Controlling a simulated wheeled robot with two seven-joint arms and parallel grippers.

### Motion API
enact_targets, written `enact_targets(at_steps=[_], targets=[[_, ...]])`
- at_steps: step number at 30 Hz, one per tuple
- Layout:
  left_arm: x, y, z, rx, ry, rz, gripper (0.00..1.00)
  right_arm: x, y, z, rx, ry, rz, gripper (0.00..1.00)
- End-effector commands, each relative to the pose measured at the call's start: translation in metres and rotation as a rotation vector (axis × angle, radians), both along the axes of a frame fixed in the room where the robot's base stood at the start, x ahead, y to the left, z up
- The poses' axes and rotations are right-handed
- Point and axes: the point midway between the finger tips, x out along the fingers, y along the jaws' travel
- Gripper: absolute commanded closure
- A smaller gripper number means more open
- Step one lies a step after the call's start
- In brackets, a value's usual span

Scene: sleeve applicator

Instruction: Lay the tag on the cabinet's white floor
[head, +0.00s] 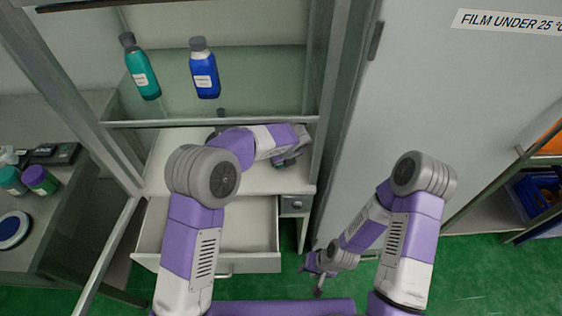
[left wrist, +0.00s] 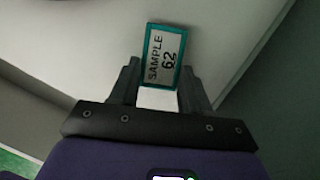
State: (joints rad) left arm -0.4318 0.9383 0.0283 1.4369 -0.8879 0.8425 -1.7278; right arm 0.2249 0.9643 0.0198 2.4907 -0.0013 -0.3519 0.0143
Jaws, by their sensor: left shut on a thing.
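The tag (left wrist: 164,56) is a small white card with a teal border reading "SAMPLE 62", seen in the left wrist view. My left gripper (left wrist: 157,88) is shut on its near end, and the tag sticks out beyond the fingertips. In the head view my left arm reaches into the cabinet, with its gripper (head: 284,163) low over the white floor (head: 162,172); the tag is mostly hidden there. Whether the tag touches the floor I cannot tell. My right gripper (head: 318,281) hangs low outside the cabinet, in front of the grey door; its jaw opening is unclear.
A teal bottle (head: 142,72) and a blue bottle (head: 204,73) stand on the glass shelf (head: 270,95) above. An open white drawer (head: 240,225) juts out below the floor. A side counter (head: 50,215) with bottles is at left.

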Motion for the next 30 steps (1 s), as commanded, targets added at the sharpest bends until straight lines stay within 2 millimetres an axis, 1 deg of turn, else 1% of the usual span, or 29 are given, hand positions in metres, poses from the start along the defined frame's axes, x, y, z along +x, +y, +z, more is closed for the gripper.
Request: enact_targets(at_steps=[2,4,12,16,17,21,30], targets=[[0.001,0.000,-0.012,0.001,0.003,-0.002,0.82,0.000,0.000,-0.008,0.000,0.000,0.000,0.62],[0.001,0.001,-0.016,0.001,0.003,-0.002,0.82,0.000,0.000,-0.010,0.000,0.000,0.000,0.62],[0.001,0.001,-0.015,0.001,0.001,-0.001,0.82,0.000,0.000,-0.009,0.000,0.000,0.000,0.62],[0.001,0.001,-0.019,0.001,0.001,-0.001,0.82,0.000,0.000,-0.010,0.000,0.000,0.000,0.62],[0.001,0.001,-0.019,0.001,0.001,-0.001,0.50,0.000,0.000,-0.010,0.000,0.000,0.000,0.62],[0.001,0.001,-0.018,0.001,0.001,-0.001,0.29,0.000,0.000,-0.009,0.000,0.000,0.000,0.62],[0.001,0.001,-0.017,0.000,0.000,-0.001,0.28,0.000,0.000,-0.009,0.000,0.000,0.000,0.62]])
